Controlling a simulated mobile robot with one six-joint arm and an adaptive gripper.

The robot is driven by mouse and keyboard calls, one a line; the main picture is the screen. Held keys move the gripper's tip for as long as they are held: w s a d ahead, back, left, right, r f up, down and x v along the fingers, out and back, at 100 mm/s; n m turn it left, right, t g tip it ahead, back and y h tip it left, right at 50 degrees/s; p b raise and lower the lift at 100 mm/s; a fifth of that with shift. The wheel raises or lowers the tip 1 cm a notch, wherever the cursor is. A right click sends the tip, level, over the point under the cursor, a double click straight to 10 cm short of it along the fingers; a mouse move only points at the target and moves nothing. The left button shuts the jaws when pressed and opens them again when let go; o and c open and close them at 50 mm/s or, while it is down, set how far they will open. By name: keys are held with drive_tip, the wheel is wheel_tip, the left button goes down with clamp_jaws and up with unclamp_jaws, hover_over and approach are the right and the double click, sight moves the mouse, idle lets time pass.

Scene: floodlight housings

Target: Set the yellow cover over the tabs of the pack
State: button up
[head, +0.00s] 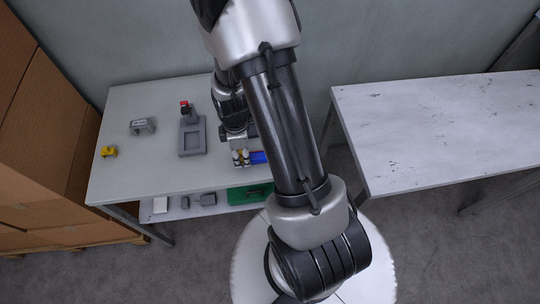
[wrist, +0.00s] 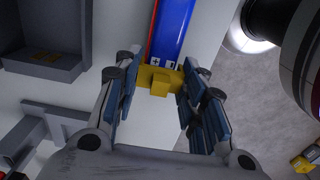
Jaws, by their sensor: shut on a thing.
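The yellow cover (wrist: 158,83) is between the blue-padded fingers of my gripper (wrist: 157,92) in the wrist view, and the gripper is shut on it. The pack (wrist: 172,30) is blue with a red stripe and has plus and minus marks at its near end. The cover lies across that end in the picture; I cannot tell whether it is seated or just above. The tabs are hidden. In the head view, my gripper (head: 240,158) is at the table's front right, beside the blue pack (head: 259,157), which is partly hidden by my arm.
A grey fixture with a square recess (head: 181,152), a grey block (head: 142,126) and a separate yellow piece (head: 109,152) stand on the grey table (head: 125,182). A lower shelf holds small parts and a green board (head: 245,195). The right table (head: 430,130) is bare.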

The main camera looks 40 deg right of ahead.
drive_tip(key=shift+f, duration=0.25)
drive_tip(key=o, duration=0.9)
drive_tip(key=shift+c, duration=0.2)
wheel_tip(320, 180, up, 12)
drive_tip(key=shift+r, duration=0.1)
drive_tip(key=s+a+r+m+t, duration=0.2)
drive_tip(key=s+a+r+m, duration=0.3)
drive_tip(key=r, duration=0.4)
drive_tip(key=s+a+r+m+t, duration=0.2)
drive_tip(key=s+a+r+m, duration=0.3)
drive_tip(key=s+r, duration=0.3)
wheel_tip(320, 180, up, 2)
drive_tip(key=shift+s+a+r+m+t, duration=0.1)
drive_tip(key=shift+s+a+m+t, duration=0.25)
drive_tip(key=shift+m, duration=0.25)
